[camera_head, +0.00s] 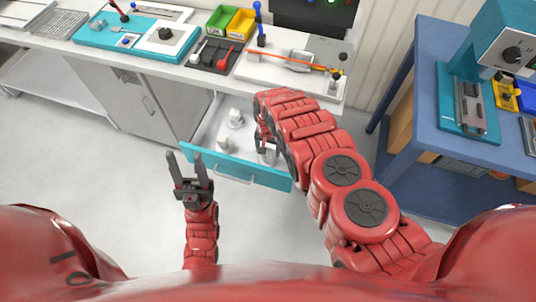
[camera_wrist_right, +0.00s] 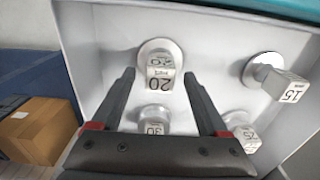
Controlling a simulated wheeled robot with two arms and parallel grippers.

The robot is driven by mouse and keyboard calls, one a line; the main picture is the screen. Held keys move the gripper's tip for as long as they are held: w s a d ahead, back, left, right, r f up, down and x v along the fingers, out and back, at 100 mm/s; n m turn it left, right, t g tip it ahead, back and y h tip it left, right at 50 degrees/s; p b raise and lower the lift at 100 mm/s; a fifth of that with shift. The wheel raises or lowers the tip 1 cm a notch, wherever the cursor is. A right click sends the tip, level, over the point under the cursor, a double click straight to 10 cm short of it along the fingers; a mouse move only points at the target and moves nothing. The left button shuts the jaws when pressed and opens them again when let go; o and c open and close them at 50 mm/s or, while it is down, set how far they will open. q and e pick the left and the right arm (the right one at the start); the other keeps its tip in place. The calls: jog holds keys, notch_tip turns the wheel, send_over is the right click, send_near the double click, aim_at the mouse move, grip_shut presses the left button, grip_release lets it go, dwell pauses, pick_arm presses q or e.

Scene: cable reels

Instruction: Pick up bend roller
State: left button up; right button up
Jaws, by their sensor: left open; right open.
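Several white bend rollers stand in an open drawer (camera_head: 205,138). In the right wrist view they carry numbers: one marked 20 (camera_wrist_right: 160,72), one marked 15 (camera_wrist_right: 282,80), one marked 30 (camera_wrist_right: 154,120) and one marked 25 (camera_wrist_right: 244,134). In the head view, one roller (camera_head: 235,118) stands toward the back of the drawer and another (camera_head: 224,143) nearer the front. My right gripper (camera_wrist_right: 159,76) is open over the drawer. Its fingertips appear on either side of the roller marked 20; contact cannot be told. My left gripper (camera_head: 185,160) is open and empty, left of the drawer front.
The drawer has a teal front (camera_head: 225,163) and white side walls. Above it is a white worktop (camera_head: 190,70) with a teal board (camera_head: 115,38), green and yellow bins (camera_head: 230,22) and tools. A blue table (camera_head: 450,140) stands at right. A cardboard box (camera_wrist_right: 40,130) shows in the wrist view.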

jog(key=shift+f, duration=0.45)
grip_shut()
